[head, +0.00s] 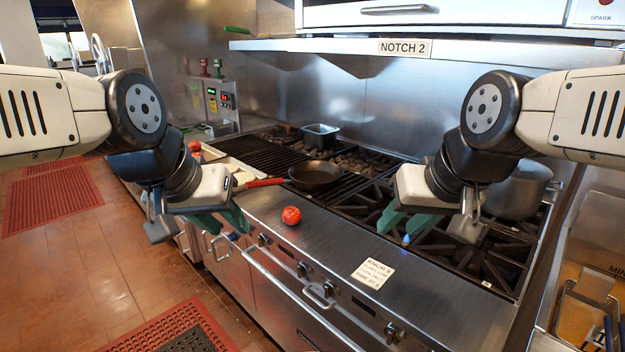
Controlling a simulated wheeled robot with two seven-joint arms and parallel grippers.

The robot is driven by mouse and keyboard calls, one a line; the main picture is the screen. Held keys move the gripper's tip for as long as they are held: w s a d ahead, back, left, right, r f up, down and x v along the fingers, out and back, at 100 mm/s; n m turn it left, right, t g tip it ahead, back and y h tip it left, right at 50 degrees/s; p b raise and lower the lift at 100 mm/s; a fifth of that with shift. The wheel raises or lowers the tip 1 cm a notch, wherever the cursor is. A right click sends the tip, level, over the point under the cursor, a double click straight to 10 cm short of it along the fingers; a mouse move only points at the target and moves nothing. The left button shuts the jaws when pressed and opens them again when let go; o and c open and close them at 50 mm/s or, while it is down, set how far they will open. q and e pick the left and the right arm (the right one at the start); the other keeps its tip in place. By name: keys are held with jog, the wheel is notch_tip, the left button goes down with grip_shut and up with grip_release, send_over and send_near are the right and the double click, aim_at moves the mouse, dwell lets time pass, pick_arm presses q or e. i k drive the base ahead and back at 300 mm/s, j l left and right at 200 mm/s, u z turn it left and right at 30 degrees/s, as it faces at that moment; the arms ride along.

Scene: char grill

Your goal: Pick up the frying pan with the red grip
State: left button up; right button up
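The frying pan (315,175) is dark and round and sits on the stove grates near the middle of the head view. Its red grip (262,183) points left, over the steel front ledge. My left gripper (238,222) has teal fingers and hangs in front of and to the left of the grip, apart from the pan. Its fingers hold nothing that I can see; their gap is hard to judge. My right gripper (400,222) is right of the pan, above the front burners, and looks empty. Its finger gap is not clear either.
A tomato (291,215) lies on the steel ledge (325,235) between my grippers. A large pot (517,188) stands behind my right gripper. A dark square pan (320,136) sits at the back. A shelf (420,46) overhangs the stove. Trays with food lie left of the grip.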

aim_at(314, 176)
jog(key=z, duration=0.35)
jog(key=j+z, duration=0.8)
jog(key=j, duration=0.15)
jog(key=k+j, duration=0.1)
jog(key=j, duration=0.3)
jog(key=j+z, duration=0.1)
jog(key=j, duration=0.3)
jog(key=k+j, duration=0.15)
jog(key=j, duration=0.25)
jog(key=k+j+z, duration=0.1)
jog(key=j, duration=0.3)
jog(key=k+j, duration=0.1)
jog(key=j, duration=0.3)
jog(key=k+j+z, duration=0.1)
jog(key=j, duration=0.25)
jog(key=k+j, duration=0.15)
jog(key=j, duration=0.25)
